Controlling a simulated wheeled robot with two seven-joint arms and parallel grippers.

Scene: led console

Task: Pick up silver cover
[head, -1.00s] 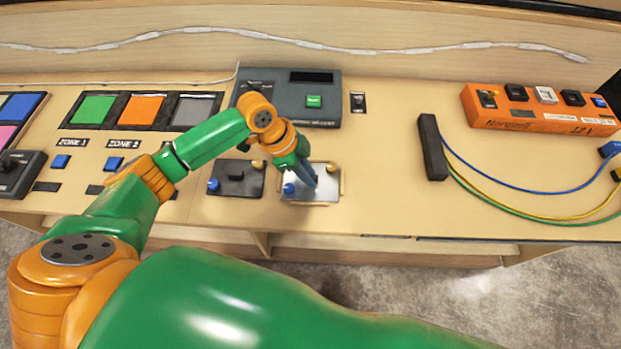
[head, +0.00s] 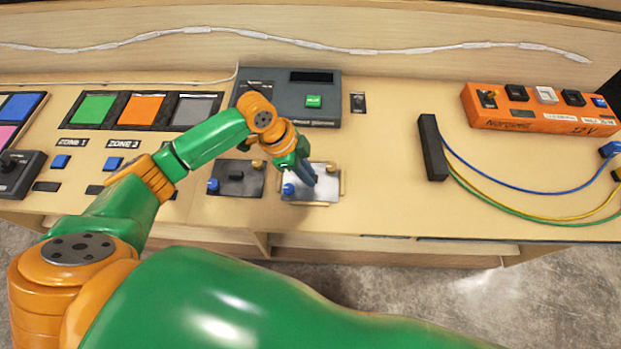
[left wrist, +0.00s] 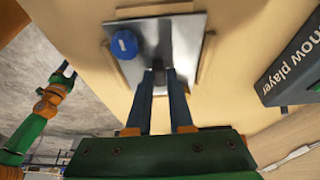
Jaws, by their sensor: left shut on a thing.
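The silver cover (head: 322,190) is a flat shiny plate on the desk, set within a light wooden frame. It also shows in the left wrist view (left wrist: 180,40), with a blue knob (left wrist: 124,44) near one corner. My left gripper (head: 311,182) is over the plate from above. In the left wrist view its two fingers (left wrist: 159,76) come together at a small dark piece on the plate, shut on what looks like the cover's handle. The plate appears to rest in its frame.
A dark plate (head: 236,178) with blue and yellow knobs sits just left of the cover. A grey console box (head: 320,112) stands behind. A black block (head: 433,148) with coloured cables lies to the right, near an orange box (head: 540,112).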

